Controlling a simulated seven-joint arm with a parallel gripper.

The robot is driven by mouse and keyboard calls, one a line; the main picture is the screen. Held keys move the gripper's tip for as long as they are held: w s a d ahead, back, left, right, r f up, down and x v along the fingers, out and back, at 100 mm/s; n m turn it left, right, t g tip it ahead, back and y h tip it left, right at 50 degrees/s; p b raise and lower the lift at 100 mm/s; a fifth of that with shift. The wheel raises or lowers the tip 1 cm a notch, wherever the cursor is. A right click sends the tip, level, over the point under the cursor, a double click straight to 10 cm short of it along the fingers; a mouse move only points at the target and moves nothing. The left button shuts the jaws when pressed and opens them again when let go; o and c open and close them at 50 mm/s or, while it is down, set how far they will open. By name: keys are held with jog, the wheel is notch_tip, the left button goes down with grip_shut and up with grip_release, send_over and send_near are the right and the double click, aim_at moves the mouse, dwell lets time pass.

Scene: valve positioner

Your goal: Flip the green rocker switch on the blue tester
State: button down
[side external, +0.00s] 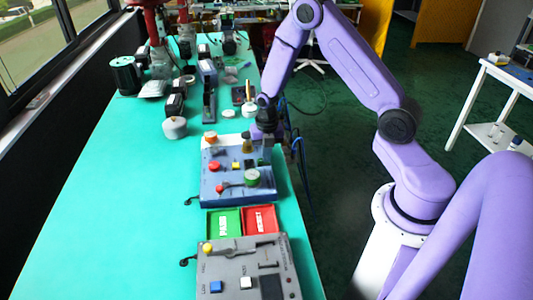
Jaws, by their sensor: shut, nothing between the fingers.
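The blue tester (212,190) lies on the teal bench in the middle of the side external view. Its top carries a round green knob (252,177), a red lever (222,189), a red button (214,166), a yellow button (236,166) and an orange knob (210,136). My gripper (262,143) points down over the tester's far right corner. It is shut and empty. Small green parts show near its fingertips, but I cannot make out the rocker switch or its tilt. I cannot tell whether the fingers touch the panel.
A green tray (223,222) and a red tray (260,220) sit in front of the tester, with a grey control box (230,265) nearer. Jars, a white-lidded pot (174,128) and dark parts crowd the far bench. The bench's left side is clear.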

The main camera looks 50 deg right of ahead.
jog(key=shift+s+d+f, duration=0.25)
jog(key=shift+d+f, duration=0.05)
jog(key=shift+f, duration=0.15)
jog(key=shift+w+a+r, duration=0.2)
jog(key=shift+w+a, duration=0.45)
jog(key=shift+a, duration=0.15)
jog(key=shift+r, duration=0.15)
notch_tip(320, 180, up, 14)
jog(key=s+d, duration=0.1)
jog(key=shift+d+r, duration=0.15)
